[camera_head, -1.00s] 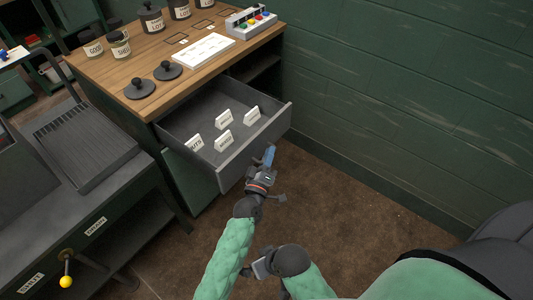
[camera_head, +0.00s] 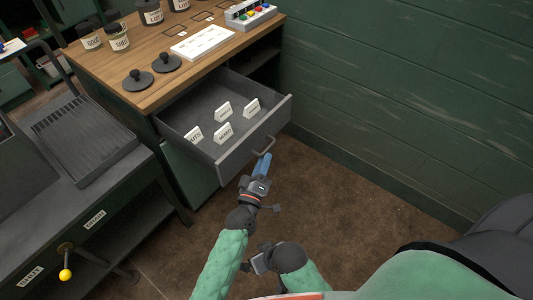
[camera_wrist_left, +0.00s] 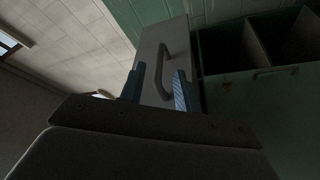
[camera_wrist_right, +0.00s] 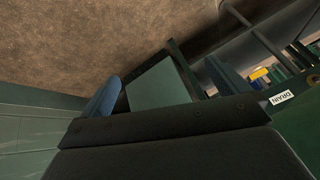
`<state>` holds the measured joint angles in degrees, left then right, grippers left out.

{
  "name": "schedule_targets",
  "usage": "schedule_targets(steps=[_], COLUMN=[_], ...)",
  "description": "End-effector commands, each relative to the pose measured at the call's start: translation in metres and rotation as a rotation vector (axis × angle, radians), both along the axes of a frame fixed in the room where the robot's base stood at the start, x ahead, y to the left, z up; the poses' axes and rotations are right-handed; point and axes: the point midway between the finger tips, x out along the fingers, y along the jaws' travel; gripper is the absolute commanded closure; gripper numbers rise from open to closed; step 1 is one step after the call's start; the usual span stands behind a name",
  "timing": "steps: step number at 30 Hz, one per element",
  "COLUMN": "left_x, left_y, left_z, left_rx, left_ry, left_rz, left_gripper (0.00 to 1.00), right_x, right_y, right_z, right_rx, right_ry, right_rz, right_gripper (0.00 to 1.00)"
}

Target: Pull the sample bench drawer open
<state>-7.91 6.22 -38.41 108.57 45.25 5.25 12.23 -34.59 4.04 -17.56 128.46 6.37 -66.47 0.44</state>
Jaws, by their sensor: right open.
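The sample bench drawer (camera_head: 232,147) is a grey box pulled well out of the wooden-topped bench (camera_head: 150,98). Several white label cards stand inside it. Its grey bar handle (camera_head: 265,146) is on the front panel and shows in the left wrist view (camera_wrist_left: 158,66). My left gripper (camera_head: 262,166) is just in front of the handle. In the left wrist view its blue fingers (camera_wrist_left: 158,90) are apart, with the handle ahead of and between them; they do not appear clamped on it. My right gripper (camera_head: 260,263) is low and near my body; its fingers (camera_wrist_right: 165,90) are apart and empty.
Two black knobbed discs (camera_head: 138,80), jars and a white tray (camera_head: 202,42) are on the bench top. A dark station with a ribbed tray (camera_head: 85,135) and a yellow-knobbed lever (camera_head: 66,273) stands at left. The green wall (camera_head: 410,90) is at right. Brown floor is clear before the drawer.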

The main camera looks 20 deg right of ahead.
Motion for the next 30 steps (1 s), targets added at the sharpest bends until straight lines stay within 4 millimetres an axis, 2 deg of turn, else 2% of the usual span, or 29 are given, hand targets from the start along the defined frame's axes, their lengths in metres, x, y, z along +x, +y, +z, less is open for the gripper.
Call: schedule_targets(steps=[3, 11, 26, 30], left_x=[-0.012, -0.02, -0.02, -0.024], left_y=[0.008, 0.014, 0.014, 0.004], left_z=[-0.004, -0.005, -0.005, -0.015], left_rx=[0.0, -0.003, 0.006, 0.065], left_ry=[0.0, 0.0, -0.004, 0.021], left_rz=[0.0, 0.001, 0.002, -0.049], left_gripper=[0.67, 0.67, 0.67, 0.67], right_x=[0.0, 0.002, 0.004, -0.001], right_y=[0.001, 0.002, 0.0, 0.0], right_z=[-0.013, -0.022, -0.016, -0.019], right_rx=[0.001, 0.002, 0.001, -0.005], right_ry=[-0.003, -0.011, -0.018, 0.005], right_rz=[-0.003, -0.006, -0.007, 0.0], right_gripper=[0.0, 0.0, 0.0, 0.0])
